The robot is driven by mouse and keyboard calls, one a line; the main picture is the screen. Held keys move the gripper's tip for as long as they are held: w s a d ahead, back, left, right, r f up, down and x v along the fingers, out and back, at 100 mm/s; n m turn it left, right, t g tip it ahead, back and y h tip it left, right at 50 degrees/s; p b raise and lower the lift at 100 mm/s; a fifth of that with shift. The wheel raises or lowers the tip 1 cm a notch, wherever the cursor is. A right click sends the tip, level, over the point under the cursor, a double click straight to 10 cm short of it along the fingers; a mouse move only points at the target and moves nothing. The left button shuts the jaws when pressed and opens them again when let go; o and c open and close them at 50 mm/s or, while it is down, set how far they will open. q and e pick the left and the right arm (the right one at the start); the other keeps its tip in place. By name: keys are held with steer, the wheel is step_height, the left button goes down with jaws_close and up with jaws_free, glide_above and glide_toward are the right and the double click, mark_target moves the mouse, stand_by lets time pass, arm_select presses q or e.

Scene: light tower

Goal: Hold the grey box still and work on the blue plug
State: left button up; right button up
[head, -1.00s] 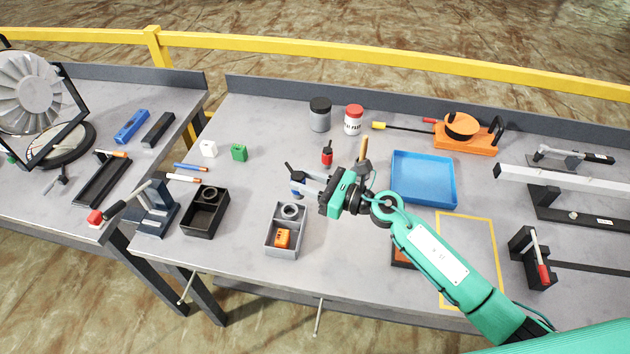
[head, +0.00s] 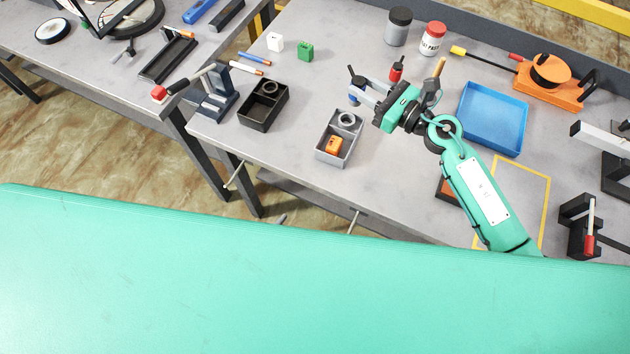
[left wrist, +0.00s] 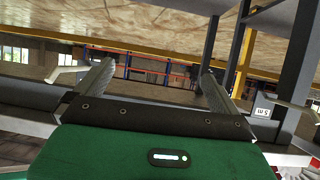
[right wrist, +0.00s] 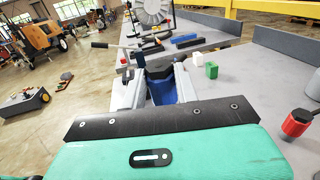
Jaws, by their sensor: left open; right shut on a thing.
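My left gripper (left wrist: 155,72) is open and empty in the left wrist view, facing the open room. Its fingers do not show in the head view, and nothing touches the grey box.
A black box (head: 262,117) stands left of the grey box. White (head: 275,42) and green (head: 305,51) blocks lie further back. My large green link covers the foreground.

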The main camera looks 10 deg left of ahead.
mark_target(331, 152)
arm_select(q)
steer(key=w+d+r+t, duration=0.1)
steer(key=w+r, duration=0.1)
steer(key=r, duration=0.4)
steer(key=w+d+r+t, duration=0.1)
steer(key=w+r+t, duration=0.1)
steer(key=r, duration=0.5)
steer(key=w+d+r+t+h, duration=0.1)
steer(key=w+r+t, duration=0.1)
steer(key=r, duration=0.5)
steer(key=shift+d, duration=0.4)
steer(key=shift+w+d+r+n+t, duration=0.15)
steer(key=shift+w+r+n+t, duration=0.15)
steer(key=shift+w, duration=0.3)
steer(key=x, duration=1.1)
steer(key=shift+w+f, duration=0.1)
steer(key=shift+f, duration=0.05)
steer(key=c, duration=1)
steer(key=shift+c, duration=0.2)
